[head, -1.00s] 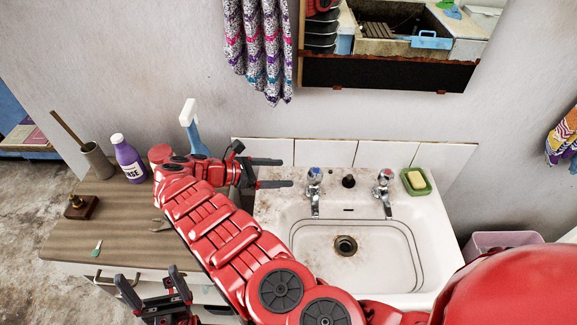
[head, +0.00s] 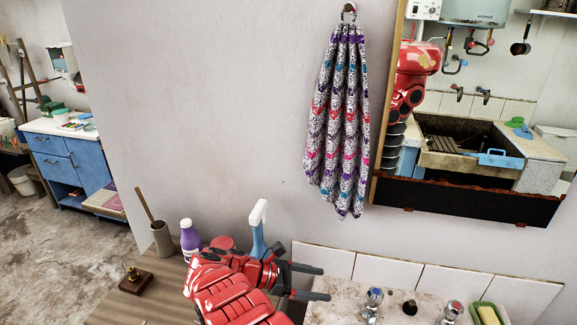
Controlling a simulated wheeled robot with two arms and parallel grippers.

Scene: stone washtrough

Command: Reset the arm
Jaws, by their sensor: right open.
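My right gripper (head: 318,283) is open, with its two dark fingers apart and pointing right. No object shows between them. It is in front of the tiled splashback, beside the back left part of the white sink (head: 335,309). My red right arm (head: 235,290) rises from the bottom edge over the wooden counter. My left gripper is out of view.
A spray bottle (head: 257,230) stands behind my right gripper. A purple bottle (head: 190,238), a brush holder (head: 161,240) and a small wooden block (head: 135,281) are on the counter (head: 160,300). A towel (head: 340,120) and mirror (head: 470,195) hang above. Taps (head: 372,302) are at the right.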

